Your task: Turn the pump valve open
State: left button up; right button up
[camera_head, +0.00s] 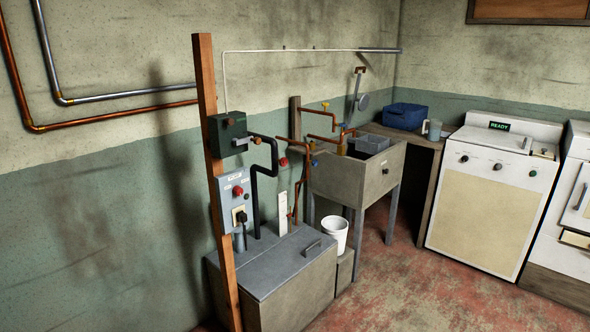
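Neither of my grippers shows in the head view. A grey lidded box (266,272) stands on the floor at the lower middle, with a black pipe (256,190) rising from its lid. A small red round handle (284,162) sits on the piping just right of the black pipe. Copper pipes (297,195) run beside it, and a small yellow handle (326,104) sits higher up. I cannot tell for sure which handle is the pump valve, nor whether it is open. A grey control box (233,188) with a red knob is on the wooden post (209,120).
A concrete sink (372,183) on legs stands behind the box. A white bucket (335,233) is beside the box. A blue basin (404,116) and a grey mug (432,130) are on a counter. A white washer (490,195) stands right. The red floor in front is clear.

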aim_at(283, 161)
jog(key=i+l+u, duration=0.2)
jog(key=i+l, duration=0.6)
